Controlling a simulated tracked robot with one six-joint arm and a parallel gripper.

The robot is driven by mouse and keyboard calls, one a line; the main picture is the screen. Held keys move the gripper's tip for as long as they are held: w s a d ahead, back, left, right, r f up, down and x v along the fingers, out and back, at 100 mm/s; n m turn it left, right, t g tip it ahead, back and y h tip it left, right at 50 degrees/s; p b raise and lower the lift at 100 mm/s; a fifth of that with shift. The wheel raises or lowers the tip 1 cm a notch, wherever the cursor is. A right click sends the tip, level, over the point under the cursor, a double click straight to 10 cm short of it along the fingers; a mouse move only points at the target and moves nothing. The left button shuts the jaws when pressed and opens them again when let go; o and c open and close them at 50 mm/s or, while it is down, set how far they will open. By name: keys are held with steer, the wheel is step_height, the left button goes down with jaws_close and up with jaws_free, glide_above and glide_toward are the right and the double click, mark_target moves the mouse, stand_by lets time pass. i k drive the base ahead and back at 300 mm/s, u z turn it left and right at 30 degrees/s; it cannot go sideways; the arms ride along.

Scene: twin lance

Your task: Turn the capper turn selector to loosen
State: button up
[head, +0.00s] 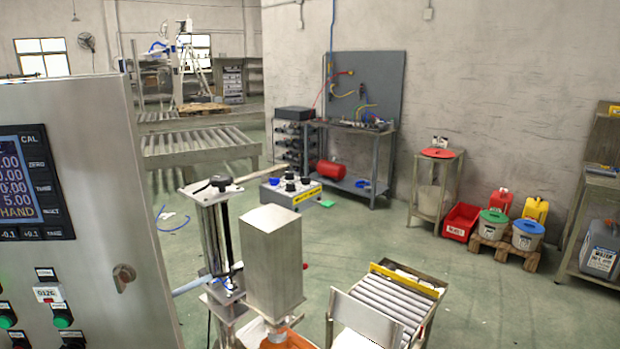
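A grey control cabinet (105,180) fills the left side of the head view. It carries a lit display (17,180) with keys beside it. Below are a green button (62,318), another green button (6,317) and a small plate reading 0126 (48,293). A dark knob (72,340) is partly cut off by the bottom edge, and another dark knob (18,339) is at its left. I cannot tell which control is the capper turn selector, or its setting; the labels are too small. My gripper does not show in this view.
A metal box-shaped unit (272,258) and a steel cylinder (214,238) stand right of the cabinet. A short roller conveyor (385,305) is at lower right. A workbench (350,132), drum stand (437,175) and coloured containers (527,235) line the wall. Green floor between is open.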

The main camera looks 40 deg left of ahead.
mark_target(305, 181)
steer(key=z, duration=0.05)
steer(key=i, duration=2.9)
steer(key=u, duration=2.2)
